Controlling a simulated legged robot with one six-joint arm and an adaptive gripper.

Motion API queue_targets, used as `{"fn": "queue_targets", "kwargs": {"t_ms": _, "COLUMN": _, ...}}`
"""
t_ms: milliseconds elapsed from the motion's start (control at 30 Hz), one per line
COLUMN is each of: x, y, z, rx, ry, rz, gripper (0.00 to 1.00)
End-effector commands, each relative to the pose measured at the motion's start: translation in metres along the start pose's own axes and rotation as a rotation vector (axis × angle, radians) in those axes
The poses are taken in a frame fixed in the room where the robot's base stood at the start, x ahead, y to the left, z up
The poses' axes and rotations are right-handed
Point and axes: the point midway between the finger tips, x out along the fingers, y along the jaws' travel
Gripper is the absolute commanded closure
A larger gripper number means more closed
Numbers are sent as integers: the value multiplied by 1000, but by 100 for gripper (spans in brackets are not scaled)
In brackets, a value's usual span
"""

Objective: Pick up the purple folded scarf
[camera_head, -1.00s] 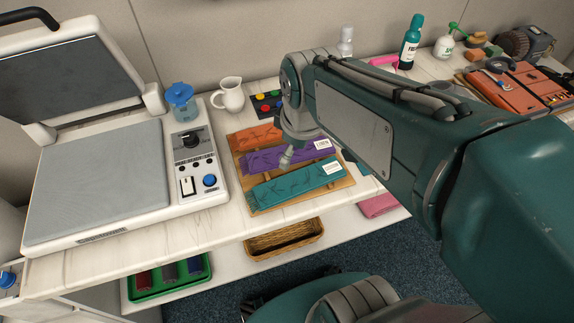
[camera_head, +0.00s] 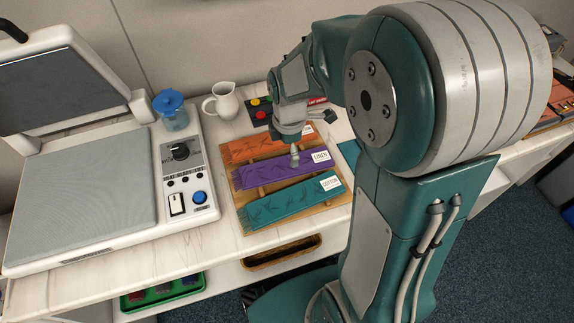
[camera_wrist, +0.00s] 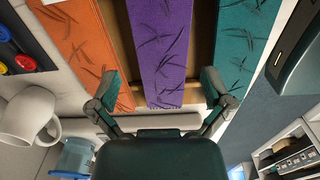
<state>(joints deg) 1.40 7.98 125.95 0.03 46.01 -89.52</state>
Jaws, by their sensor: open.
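The purple folded scarf (camera_head: 270,172) lies on a wooden tray (camera_head: 243,219) between an orange scarf (camera_head: 248,145) and a teal scarf (camera_head: 290,200). A white label (camera_head: 320,155) sits at its right end. In the wrist view the purple scarf (camera_wrist: 160,50) runs down the middle, its fringed end between the fingers. My gripper (camera_head: 296,155) is above the tray, over the purple scarf in the head view. In the wrist view my gripper (camera_wrist: 165,92) is open and empty, fingers apart on either side of the scarf's width. The height gap is hard to judge.
A heat press (camera_head: 90,185) stands left of the tray. A blue-lidded jar (camera_head: 173,112), a white pitcher (camera_head: 222,100) and a button panel (camera_head: 259,108) stand behind. A basket (camera_head: 282,252) and a green tray (camera_head: 160,293) are on the lower shelf.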

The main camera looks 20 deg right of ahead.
Motion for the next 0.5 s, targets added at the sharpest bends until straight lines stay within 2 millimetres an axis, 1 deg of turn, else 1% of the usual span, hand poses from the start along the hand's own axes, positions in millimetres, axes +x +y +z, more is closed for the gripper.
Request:
{"fn": "queue_targets", "kwargs": {"t_ms": 200, "x": 34, "y": -3, "z": 1, "rx": 0, "ry": 0, "rz": -6, "gripper": 0}}
{"fn": "queue_targets", "kwargs": {"t_ms": 300, "x": 45, "y": -3, "z": 1, "rx": 0, "ry": 0, "rz": -5, "gripper": 0}}
{"fn": "queue_targets", "kwargs": {"t_ms": 400, "x": 50, "y": -3, "z": 1, "rx": 0, "ry": 0, "rz": -2, "gripper": 0}}
{"fn": "queue_targets", "kwargs": {"t_ms": 500, "x": 50, "y": -2, "z": 1, "rx": 0, "ry": 0, "rz": 0, "gripper": 0}}
